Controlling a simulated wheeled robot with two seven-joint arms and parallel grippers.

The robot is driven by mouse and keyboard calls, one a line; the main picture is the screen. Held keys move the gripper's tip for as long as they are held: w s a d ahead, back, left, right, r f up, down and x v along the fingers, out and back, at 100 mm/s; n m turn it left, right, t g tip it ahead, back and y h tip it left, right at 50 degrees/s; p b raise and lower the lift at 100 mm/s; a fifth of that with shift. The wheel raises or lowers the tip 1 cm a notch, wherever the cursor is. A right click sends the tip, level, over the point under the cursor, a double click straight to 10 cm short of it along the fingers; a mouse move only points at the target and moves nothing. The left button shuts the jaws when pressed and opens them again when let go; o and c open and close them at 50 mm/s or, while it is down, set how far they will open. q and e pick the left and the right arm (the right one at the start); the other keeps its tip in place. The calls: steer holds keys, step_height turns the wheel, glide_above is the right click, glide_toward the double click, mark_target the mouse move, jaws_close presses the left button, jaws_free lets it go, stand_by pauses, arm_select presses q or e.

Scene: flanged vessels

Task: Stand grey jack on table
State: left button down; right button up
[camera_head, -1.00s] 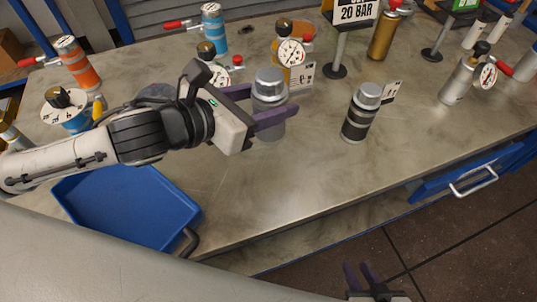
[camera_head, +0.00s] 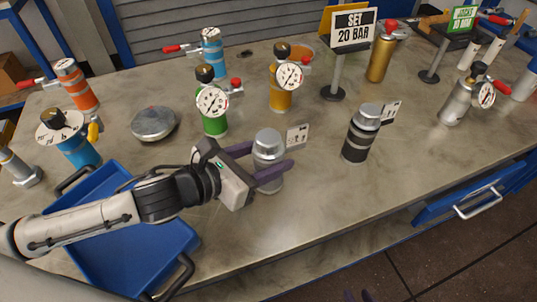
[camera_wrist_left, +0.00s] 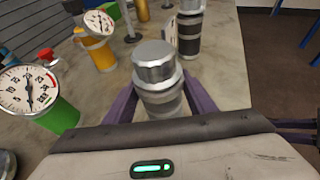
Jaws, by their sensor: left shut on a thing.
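The grey jack (camera_head: 268,146) is a cylinder with a silver cap and a small white card at its side. It is upright between the purple fingers of my left gripper (camera_head: 264,162), which is shut on it. In the left wrist view the jack (camera_wrist_left: 158,72) stands between the fingers, its lower part hidden by the gripper. Its base is at or just above the table (camera_head: 320,205); I cannot tell whether it touches.
A black banded jack (camera_head: 361,135) stands to the right. A green jack (camera_head: 213,118) and a yellow one (camera_head: 281,90), both with gauges, stand behind. A grey domed disc (camera_head: 154,123) lies left of the green one. A blue tray (camera_head: 190,240) sits front left. Table front right is clear.

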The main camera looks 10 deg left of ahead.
arm_select(q)
steer(key=c, duration=0.8)
jaws_free()
steer(key=shift+f, duration=0.2)
steer(key=shift+r, duration=0.25)
steer(key=v, duration=0.9)
steer(key=shift+a+f+b, duration=0.1)
steer(key=shift+f+b, duration=0.05)
steer(key=shift+b, duration=0.2)
steer(key=p+v, duration=0.3)
